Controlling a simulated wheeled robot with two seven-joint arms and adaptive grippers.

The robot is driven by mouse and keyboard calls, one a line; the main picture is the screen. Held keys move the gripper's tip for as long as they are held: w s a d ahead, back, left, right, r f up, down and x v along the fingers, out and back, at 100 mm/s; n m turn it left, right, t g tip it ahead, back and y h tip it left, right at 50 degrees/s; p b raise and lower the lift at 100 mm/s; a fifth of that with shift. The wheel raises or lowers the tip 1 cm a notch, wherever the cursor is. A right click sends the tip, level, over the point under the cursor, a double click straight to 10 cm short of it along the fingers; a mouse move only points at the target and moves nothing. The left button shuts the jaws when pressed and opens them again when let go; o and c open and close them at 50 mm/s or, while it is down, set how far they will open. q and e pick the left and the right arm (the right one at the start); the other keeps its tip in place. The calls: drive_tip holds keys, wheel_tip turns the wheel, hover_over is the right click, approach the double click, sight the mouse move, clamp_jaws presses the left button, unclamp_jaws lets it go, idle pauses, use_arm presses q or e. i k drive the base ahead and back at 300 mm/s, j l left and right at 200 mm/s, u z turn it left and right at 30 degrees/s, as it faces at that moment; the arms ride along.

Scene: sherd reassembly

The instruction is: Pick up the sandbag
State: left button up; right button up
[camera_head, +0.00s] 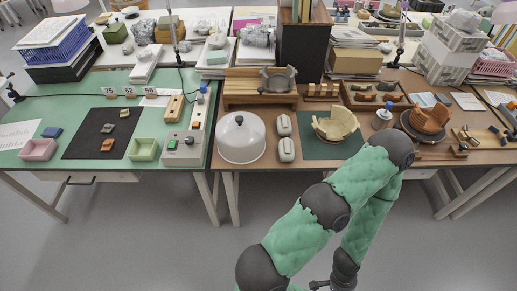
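Two small pale, rounded objects that look like sandbags lie on the brown table, one behind the other: the far sandbag (283,125) and the near sandbag (287,150). They sit between a white dome (241,138) and a dark green mat (318,150). My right arm arches over the front of the table, and its elbow is right of the mat. What seems to be my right gripper (320,285) is cut off by the bottom edge, in front of the table and well apart from both bags. Its fingers cannot be made out. My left gripper is not in view.
A partly built tan bowl (336,124) stands on the mat, close to my arm's elbow. A reddish-brown vessel (427,122) stands farther right. A wooden rack (258,90) is behind the bags. A green table (95,85) with small trays adjoins on the left.

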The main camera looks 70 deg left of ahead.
sight(286, 145)
drive_tip(key=u, duration=2.25)
